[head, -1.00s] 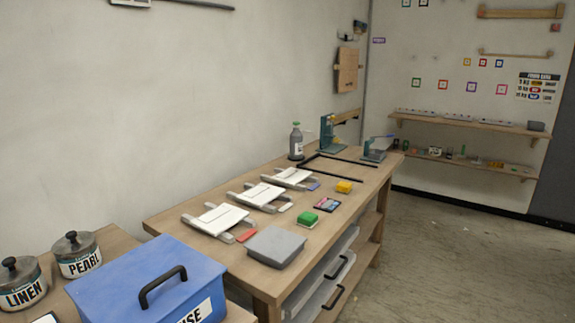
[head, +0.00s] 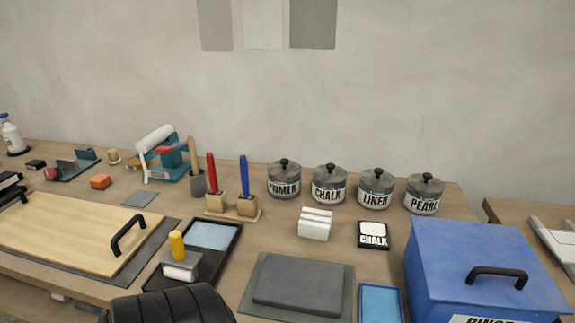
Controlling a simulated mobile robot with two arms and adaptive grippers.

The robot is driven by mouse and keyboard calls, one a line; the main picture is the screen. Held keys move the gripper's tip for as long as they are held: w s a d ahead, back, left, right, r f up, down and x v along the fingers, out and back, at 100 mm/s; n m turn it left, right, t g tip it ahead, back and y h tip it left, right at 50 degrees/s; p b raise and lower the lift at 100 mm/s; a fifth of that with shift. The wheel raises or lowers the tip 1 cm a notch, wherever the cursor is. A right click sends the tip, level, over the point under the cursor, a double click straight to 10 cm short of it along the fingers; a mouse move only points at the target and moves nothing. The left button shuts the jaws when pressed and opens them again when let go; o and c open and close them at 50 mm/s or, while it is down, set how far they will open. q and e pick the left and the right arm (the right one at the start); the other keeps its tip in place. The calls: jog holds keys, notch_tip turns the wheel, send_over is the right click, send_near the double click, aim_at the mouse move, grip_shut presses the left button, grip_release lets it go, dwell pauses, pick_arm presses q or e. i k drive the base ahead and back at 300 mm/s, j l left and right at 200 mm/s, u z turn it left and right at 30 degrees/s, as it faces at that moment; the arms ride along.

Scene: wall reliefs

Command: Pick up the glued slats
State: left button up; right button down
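A small white block with lengthwise grooves (head: 315,224), looking like several slats side by side, lies on the workbench in the middle of the head view. It fits the glued slats, though I cannot see any glue. No gripper fingers show in this view. A dark rounded shape at the bottom edge is cut off, and I cannot tell what it is.
Lidded pots (head: 329,184) stand behind the block. A grey slab (head: 304,286) lies in front, beside a roller tray (head: 220,262). A blue box (head: 480,260) stands at the right.

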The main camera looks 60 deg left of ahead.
aim_at(315, 224)
jog(key=u, duration=1.65)
jog(key=l+u, duration=0.35)
jog(key=k+l+u, duration=0.15)
jog(key=l+u, duration=0.2)
